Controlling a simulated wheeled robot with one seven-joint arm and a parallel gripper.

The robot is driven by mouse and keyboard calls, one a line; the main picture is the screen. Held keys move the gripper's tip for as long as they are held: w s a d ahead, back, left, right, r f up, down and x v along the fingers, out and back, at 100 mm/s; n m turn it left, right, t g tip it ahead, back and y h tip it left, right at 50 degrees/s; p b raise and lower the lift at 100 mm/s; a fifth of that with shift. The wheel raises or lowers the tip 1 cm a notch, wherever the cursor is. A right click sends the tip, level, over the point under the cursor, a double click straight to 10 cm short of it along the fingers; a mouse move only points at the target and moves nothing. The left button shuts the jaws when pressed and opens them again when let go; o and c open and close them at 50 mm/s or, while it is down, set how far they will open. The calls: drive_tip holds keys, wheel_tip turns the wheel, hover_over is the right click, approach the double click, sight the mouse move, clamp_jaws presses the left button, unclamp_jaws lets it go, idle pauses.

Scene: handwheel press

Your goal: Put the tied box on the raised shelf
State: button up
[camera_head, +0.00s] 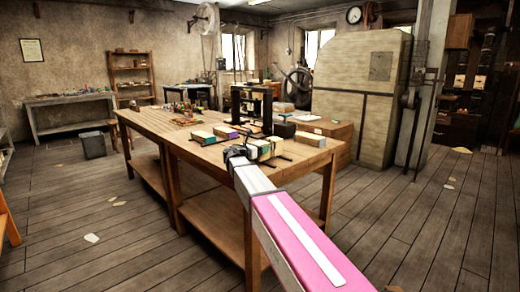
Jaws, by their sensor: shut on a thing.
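A small yellow-green box with dark ties (266,147) is at the front right part of the wooden table. My gripper (243,152), dark and at the end of my pink and grey arm, is shut on its near left side. The fingertips are too small and partly hidden to see in detail. Whether the box touches the table or hangs just above it, I cannot tell. A black upright frame (267,108) stands on the table behind the box, with pale blocks in it. I cannot tell for sure which part is the raised shelf.
Other small boxes (203,137) lie left of the tied box, and a dark block (284,129) and more boxes (310,139) lie behind and right. Small coloured items (180,112) crowd the table's far left. The table's front left top (150,122) is clear.

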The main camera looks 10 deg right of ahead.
drive_tip(key=shift+f, duration=0.1)
drive_tip(key=o, duration=1)
